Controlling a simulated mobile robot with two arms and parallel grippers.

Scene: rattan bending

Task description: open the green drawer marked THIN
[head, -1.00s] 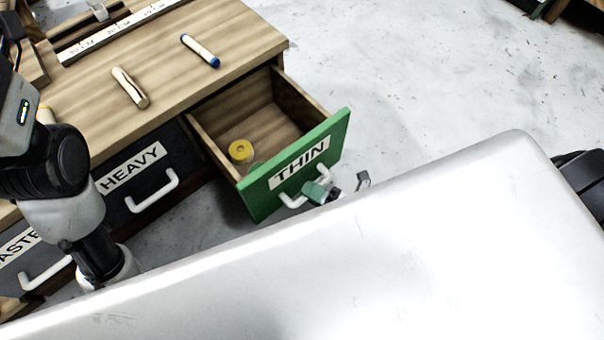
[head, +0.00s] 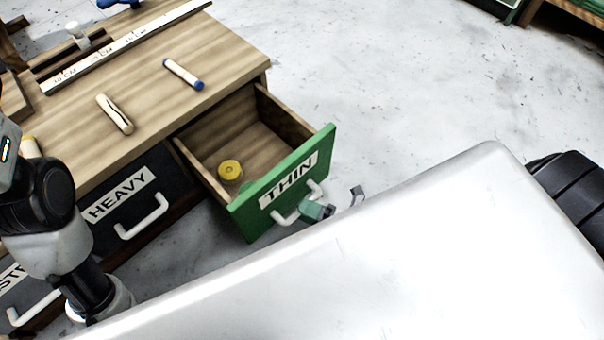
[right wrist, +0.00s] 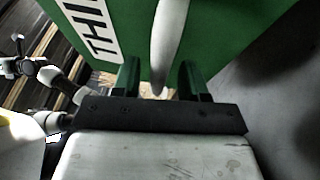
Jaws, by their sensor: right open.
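The green drawer marked THIN (head: 247,222) is pulled well out of the wooden bench, its inside showing. A white bar handle (head: 281,217) is on its front. My right gripper (head: 337,203) is open beside the handle, with its two fingers apart. In the right wrist view the handle (right wrist: 168,45) appears between the open fingers (right wrist: 160,82), in front of the green drawer face (right wrist: 222,35). I cannot tell whether a finger touches it. My left arm shows at the left, but its gripper is not visible.
A yellow roll (head: 230,170) lies inside the drawer. A dark drawer marked HEAVY (head: 100,235) is shut beside it. A blue-ended stick (head: 183,74), a wooden piece (head: 115,114) and a ruler (head: 125,45) lie on the bench top.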

